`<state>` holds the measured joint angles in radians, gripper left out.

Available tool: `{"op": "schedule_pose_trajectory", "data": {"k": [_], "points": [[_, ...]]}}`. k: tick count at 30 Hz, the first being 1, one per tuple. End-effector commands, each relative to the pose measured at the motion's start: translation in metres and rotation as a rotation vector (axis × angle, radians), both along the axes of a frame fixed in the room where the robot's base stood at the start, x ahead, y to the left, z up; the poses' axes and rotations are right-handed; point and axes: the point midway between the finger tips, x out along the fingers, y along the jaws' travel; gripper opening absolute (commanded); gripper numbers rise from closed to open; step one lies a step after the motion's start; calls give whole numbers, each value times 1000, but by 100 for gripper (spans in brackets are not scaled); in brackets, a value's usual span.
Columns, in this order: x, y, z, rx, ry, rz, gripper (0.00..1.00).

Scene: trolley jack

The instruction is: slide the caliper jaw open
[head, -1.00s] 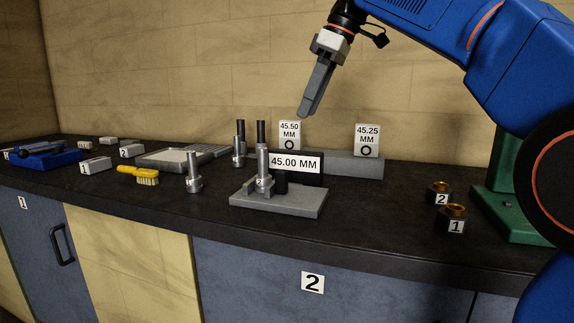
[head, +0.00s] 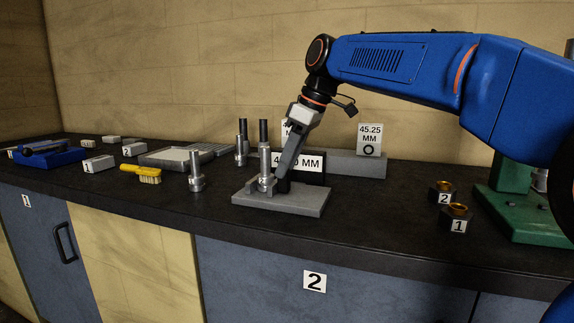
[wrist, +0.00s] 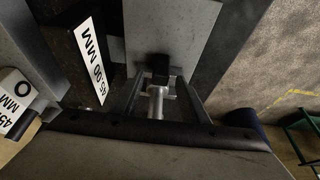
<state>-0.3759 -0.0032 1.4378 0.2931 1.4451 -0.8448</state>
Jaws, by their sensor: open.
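The caliper stand is a flat grey plate (head: 310,203) on the bench, with a dark display block (head: 318,178) behind it reading 45.00 MM, partly hidden by my gripper. A metal pin (head: 264,165) stands upright at the plate. Beside the pin is a small black block (head: 283,187), which looks like the jaw's grip. In the wrist view the black block (wrist: 159,66) and the pin (wrist: 157,102) lie between my fingers. My gripper (wrist: 164,80) is open, its fingers either side of the black block; I cannot tell whether they touch it. In the head view my gripper (head: 284,177) reaches down to it.
More metal pins (head: 196,172) stand left of and behind the plate. A yellow brush (head: 142,173) lies further left. A 45.25 MM sign (head: 369,139) stands on a grey block behind. Two dark sockets (head: 458,218) sit right. The bench front is clear.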

Motion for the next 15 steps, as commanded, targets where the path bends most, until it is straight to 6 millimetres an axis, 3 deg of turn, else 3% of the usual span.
{"op": "schedule_pose_trajectory", "data": {"k": [12, 15], "points": [[1, 3, -7, 0, 0, 0, 41], [1, 3, -7, 0, 0, 0, 17]]}}
